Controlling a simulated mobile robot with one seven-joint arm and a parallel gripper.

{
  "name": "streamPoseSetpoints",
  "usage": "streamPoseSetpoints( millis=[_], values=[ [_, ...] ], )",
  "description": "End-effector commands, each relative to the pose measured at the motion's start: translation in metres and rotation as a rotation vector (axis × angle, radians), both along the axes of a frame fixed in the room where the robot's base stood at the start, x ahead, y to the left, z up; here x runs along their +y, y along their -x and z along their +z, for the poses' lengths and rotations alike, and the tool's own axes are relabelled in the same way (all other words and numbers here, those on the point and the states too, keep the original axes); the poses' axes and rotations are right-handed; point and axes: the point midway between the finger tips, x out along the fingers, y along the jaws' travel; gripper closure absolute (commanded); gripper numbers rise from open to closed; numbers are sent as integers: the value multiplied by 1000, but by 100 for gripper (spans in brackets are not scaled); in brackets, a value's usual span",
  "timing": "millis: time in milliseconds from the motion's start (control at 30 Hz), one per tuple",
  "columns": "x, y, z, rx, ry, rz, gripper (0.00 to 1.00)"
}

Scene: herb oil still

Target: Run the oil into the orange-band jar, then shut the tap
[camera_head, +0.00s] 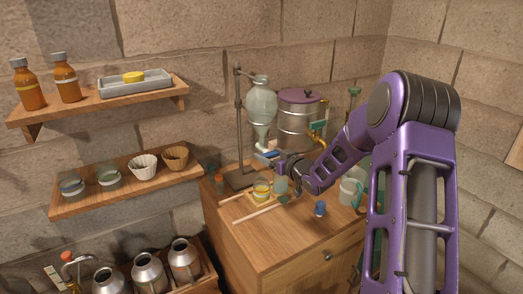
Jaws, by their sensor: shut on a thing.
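The glass separating funnel (261,103) hangs on a dark stand (239,125) above the wooden cabinet. My gripper (272,158) is at its lower end, shut on what looks like the blue tap handle (266,154); the fingers are small and partly hidden. A small jar (261,190) with a yellow-orange look stands below the funnel on a small wooden board. Whether that colour is a band or oil is too small to tell. No stream from the funnel can be made out. A pale green glass vessel (281,185) shows just right of the jar, below my gripper.
A metal still pot (300,118) stands behind my arm. A blue stopper-like piece (320,208) and a light stick (258,213) lie on the cabinet top (285,235). A glass jug (350,190) is at the right. Shelves (125,182) with jars and cups are left.

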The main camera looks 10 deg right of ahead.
Motion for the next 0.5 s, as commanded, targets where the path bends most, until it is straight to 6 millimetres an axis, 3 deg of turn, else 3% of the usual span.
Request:
streamPoseSetpoints(
  millis=[67,100,200,500],
  values=[
    [0,0,-1,2,-2,-2,73],
    [0,0,0,2,-1,-1,18],
    [0,0,0,1,0,-1,0],
    [-1,2,1,0,1,-2,0]
  ],
)
